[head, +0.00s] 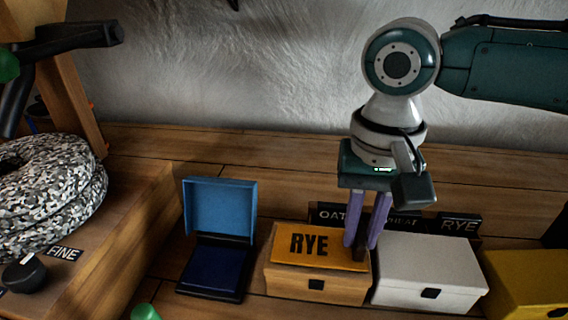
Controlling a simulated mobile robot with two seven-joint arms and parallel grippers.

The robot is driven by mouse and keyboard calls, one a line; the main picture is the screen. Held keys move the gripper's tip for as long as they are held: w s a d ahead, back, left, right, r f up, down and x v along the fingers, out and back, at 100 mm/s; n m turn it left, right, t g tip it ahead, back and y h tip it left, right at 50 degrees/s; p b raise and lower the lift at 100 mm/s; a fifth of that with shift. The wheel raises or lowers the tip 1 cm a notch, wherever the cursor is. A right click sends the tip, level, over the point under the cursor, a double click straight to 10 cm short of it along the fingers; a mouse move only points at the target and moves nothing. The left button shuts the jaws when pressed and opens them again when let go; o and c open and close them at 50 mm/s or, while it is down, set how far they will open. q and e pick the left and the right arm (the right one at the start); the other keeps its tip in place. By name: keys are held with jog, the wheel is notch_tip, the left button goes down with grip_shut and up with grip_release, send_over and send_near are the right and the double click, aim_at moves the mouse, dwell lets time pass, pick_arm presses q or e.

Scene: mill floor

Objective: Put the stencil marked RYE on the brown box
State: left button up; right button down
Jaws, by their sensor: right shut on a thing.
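The orange stencil (308,246) marked RYE lies over the lid of the brown box (318,285), its lettering facing up. It looks flat on the lid; I cannot tell whether a thin gap lies beneath. My right gripper (361,243) comes down from above at the stencil's right end. Its purple fingers are shut on a small dark brown grip at that end, taken as part of the stencil. The fingers hide part of it. My left gripper is not in view.
A white box (428,272) stands right of the brown box, a yellow box (525,284) further right. An open blue ink pad (216,267) stands left. Dark label plates, one reading RYE (460,224), stand behind. A camouflage-patterned ring (50,190) lies far left.

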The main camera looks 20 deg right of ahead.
jog(key=c, duration=0.8)
grip_release()
jog(key=shift+f, duration=0.1)
notch_tip(320, 180, up, 12)
jog(key=p, duration=0.2)
jog(key=s+a+f+n+t+y, duration=0.2)
jog(key=s+a+f+n+y, duration=0.1)
jog(key=s+a+f+n, duration=0.6)
jog(key=s+d+h, duration=0.1)
jog(key=s+d, duration=0.1)
jog(key=s+d+t+h, duration=0.1)
jog(key=s+d, duration=0.3)
jog(key=s, duration=0.1)
jog(key=shift+m+t+h, duration=0.3)
jog(key=shift+m+h, duration=0.1)
